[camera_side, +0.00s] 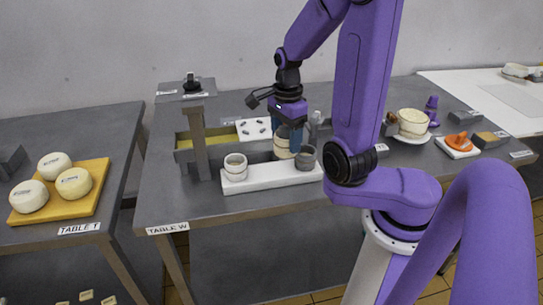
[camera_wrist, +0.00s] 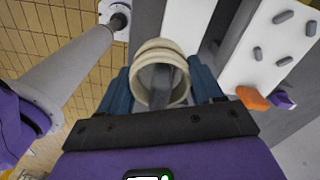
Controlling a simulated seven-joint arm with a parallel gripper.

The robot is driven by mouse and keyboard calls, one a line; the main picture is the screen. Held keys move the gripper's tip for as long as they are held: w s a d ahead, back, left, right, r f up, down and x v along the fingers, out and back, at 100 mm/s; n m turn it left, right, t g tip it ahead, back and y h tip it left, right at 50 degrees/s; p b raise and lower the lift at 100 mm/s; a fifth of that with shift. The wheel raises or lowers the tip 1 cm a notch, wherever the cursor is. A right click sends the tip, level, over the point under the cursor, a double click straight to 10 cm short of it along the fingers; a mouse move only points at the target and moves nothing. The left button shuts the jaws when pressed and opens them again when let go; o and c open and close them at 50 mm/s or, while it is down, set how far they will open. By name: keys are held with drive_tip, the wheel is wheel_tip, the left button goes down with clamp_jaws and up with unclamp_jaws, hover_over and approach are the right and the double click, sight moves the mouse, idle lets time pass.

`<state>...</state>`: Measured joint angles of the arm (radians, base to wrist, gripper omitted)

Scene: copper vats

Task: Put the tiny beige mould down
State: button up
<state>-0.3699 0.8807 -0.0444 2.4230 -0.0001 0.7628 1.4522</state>
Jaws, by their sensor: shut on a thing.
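The tiny beige mould (camera_side: 282,152) is a short ring-shaped cup, partly covered by my gripper in the side view. My gripper (camera_side: 288,138) points down over table W with its blue fingers on either side of the mould. In the wrist view the mould (camera_wrist: 158,47) sits between the two blue fingertips of my gripper (camera_wrist: 163,86), with its round opening facing the camera and grey showing inside. The mould is at the white board (camera_side: 268,178), between a pale mould (camera_side: 235,168) and a grey cup (camera_side: 306,157). I cannot tell whether its base touches the board.
Beige bowls (camera_side: 412,122) stand on a plate to the right. The front strip of table W (camera_side: 185,207) is clear.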

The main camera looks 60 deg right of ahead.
drive_tip(key=w+f, duration=0.1)
drive_tip(key=f, duration=0.1)
drive_tip(key=w+f, duration=0.1)
drive_tip(key=w, duration=0.1)
drive_tip(key=w+d+f, duration=0.1)
drive_tip(key=f, duration=0.1)
drive_tip(key=shift+w+f, duration=0.4)
drive_tip(key=shift+f, duration=1.6)
drive_tip(key=shift+f, duration=0.1)
drive_tip(key=o, duration=1.2)
